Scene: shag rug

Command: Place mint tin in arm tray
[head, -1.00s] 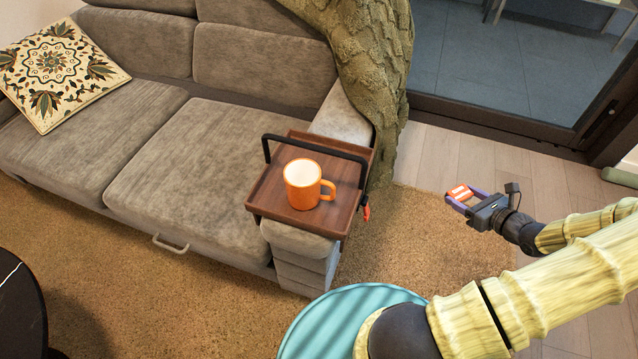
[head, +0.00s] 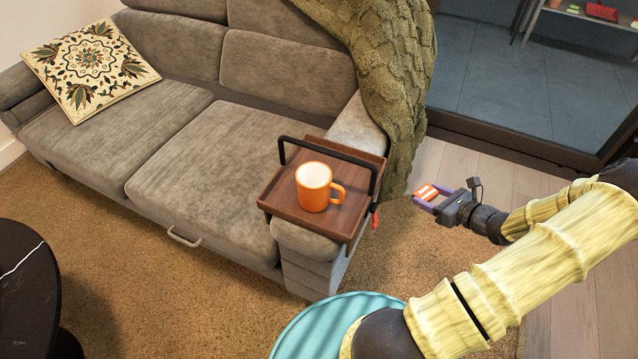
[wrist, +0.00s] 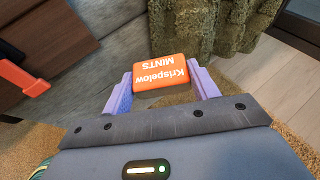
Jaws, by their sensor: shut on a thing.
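The gripper holds the tin in the air to the right of the sofa arm.
An orange mug (head: 313,190) stands on the tray near its middle, leaving some bare wood around it. A green knitted blanket (head: 400,90) hangs behind the tray. A red-orange clip (head: 375,217) hangs at the tray's right side.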

